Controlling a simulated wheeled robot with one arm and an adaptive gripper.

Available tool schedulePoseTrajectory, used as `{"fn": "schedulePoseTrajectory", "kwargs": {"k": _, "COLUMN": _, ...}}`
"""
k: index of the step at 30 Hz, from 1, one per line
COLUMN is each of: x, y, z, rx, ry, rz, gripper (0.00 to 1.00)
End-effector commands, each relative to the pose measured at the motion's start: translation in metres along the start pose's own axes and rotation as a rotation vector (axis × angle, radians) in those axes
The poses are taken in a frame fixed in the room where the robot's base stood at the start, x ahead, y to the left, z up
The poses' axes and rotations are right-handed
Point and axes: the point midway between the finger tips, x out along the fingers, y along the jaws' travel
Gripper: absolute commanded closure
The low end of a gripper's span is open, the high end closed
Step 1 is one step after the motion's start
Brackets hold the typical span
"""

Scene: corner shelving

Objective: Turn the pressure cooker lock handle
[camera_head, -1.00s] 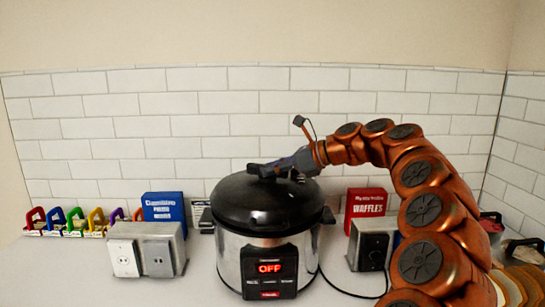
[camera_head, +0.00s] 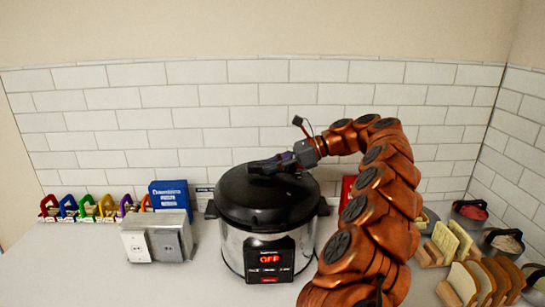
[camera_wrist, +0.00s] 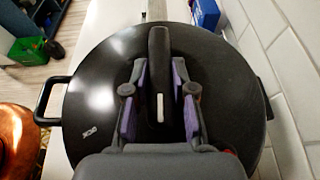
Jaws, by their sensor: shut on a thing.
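The pressure cooker (camera_head: 234,250) stands on the counter, silver with a black lid (camera_head: 245,205) and a red "OFF" display (camera_head: 269,259). In the wrist view the round lid (camera_wrist: 95,80) fills the middle. The dark lock handle (camera_wrist: 159,42), a bar with a white mark, crosses the lid top and points up the picture. My gripper (camera_head: 268,165) is at the lid top; in the wrist view my gripper (camera_wrist: 160,82) has its purple-lined fingers on both sides of the handle, shut on it.
A red box (camera_head: 347,188) is mostly hidden behind my arm. Bread racks (camera_head: 478,280) and pots (camera_head: 468,212) stand at right.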

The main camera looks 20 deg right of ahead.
Motion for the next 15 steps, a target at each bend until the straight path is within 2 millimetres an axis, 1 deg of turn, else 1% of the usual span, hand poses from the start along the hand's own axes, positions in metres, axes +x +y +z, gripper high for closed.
{"fn": "schedulePoseTrajectory", "kwargs": {"k": 15, "x": 0.0009, "y": 0.0003, "z": -0.0010, "rx": -0.012, "ry": 0.001, "rz": 0.035, "gripper": 1.00}}
